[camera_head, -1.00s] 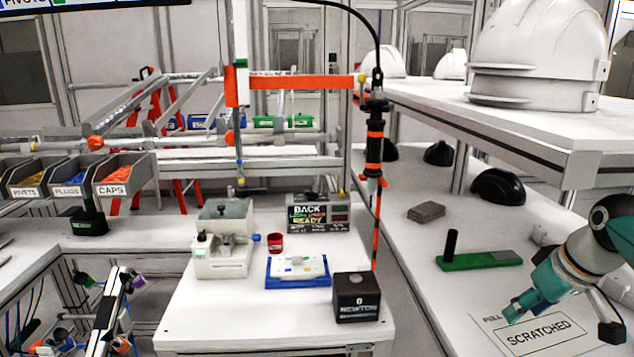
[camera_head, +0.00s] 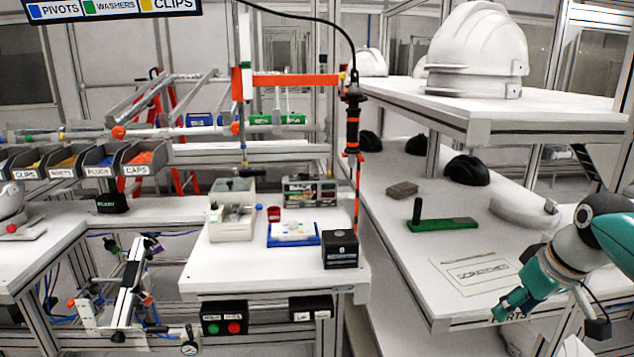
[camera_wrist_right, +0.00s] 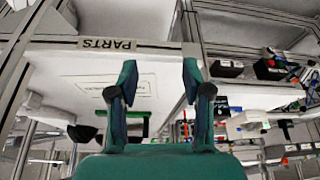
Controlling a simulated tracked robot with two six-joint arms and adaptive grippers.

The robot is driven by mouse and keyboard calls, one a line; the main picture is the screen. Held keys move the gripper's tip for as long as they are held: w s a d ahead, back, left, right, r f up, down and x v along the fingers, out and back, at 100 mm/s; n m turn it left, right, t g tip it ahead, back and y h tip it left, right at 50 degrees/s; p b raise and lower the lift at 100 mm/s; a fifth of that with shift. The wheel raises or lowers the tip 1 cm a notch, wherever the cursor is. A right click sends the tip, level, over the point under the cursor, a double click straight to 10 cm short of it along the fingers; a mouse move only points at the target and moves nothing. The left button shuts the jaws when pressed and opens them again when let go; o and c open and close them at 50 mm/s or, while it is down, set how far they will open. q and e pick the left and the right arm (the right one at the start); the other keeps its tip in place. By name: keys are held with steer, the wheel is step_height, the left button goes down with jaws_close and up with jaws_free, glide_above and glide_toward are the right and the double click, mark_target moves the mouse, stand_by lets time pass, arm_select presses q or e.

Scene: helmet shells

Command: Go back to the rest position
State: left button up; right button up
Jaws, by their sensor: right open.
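My right gripper (camera_head: 508,303) is teal and reaches in from the right in the head view. It is over the front edge of the right-hand bench, near the sheet marked SCRATCHED (camera_head: 474,271). In the right wrist view its two fingers (camera_wrist_right: 158,85) stand apart with nothing between them. The white bench top and a label reading PARTS (camera_wrist_right: 112,44) show beyond them, upside down. My left gripper is not in the head view.
White helmet shells (camera_head: 478,50) stand on the upper right shelf. Black shells (camera_head: 466,170) and a green block (camera_head: 443,225) lie on the bench below. The middle table holds a blue tray (camera_head: 293,243) and a black box (camera_head: 341,250). Parts bins (camera_head: 100,160) line the left.

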steer(key=s+a+f+g+y, duration=0.15)
steer(key=a+f, duration=0.25)
steer(key=f, duration=0.5)
steer(key=s+a+f+n+g+p, duration=0.1)
steer(key=s+a+f+g, duration=0.2)
steer(key=f, duration=0.6)
steer(key=s+a+f+g, duration=0.15)
steer(key=a+f, duration=0.35)
steer(key=f, duration=0.5)
steer(key=s+a+f+m+t, duration=0.1)
steer(key=s+a+f+m, duration=0.1)
steer(key=s+a+f, duration=0.3)
steer(key=s+a+f+m+t+y, duration=0.1)
steer(key=s+a+f+m, duration=0.2)
steer(key=s+a+f, duration=0.3)
steer(key=shift+s+f+m+p, duration=0.3)
steer(key=shift+s+f, duration=2.1)
steer(key=shift+s, duration=0.7)
steer(key=shift+y, duration=0.25)
